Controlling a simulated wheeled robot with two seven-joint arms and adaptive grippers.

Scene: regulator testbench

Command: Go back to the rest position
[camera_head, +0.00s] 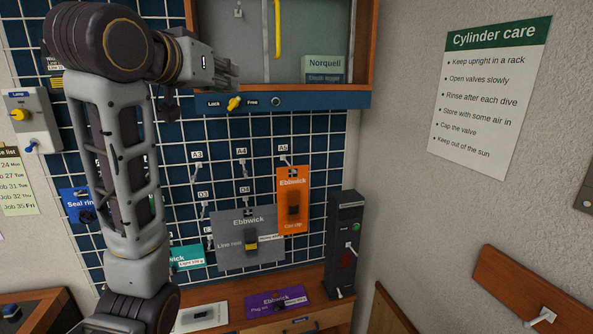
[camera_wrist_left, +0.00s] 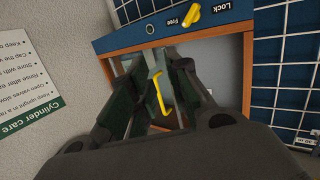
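My left arm rises from the bottom left of the head view and bends at the top. Its gripper (camera_head: 232,72) points right, in front of the open wall cabinet's (camera_head: 300,101) lower left. In the left wrist view the two dark fingers of my left gripper (camera_wrist_left: 157,82) stand apart, with nothing held between them. My right gripper is in neither view.
A yellow knob (camera_head: 234,103) sits on the cabinet's blue lower edge. Below, a grid board holds a grey panel (camera_head: 232,224) and an orange card (camera_head: 293,210). A black device (camera_head: 345,235) stands on the wooden bench.

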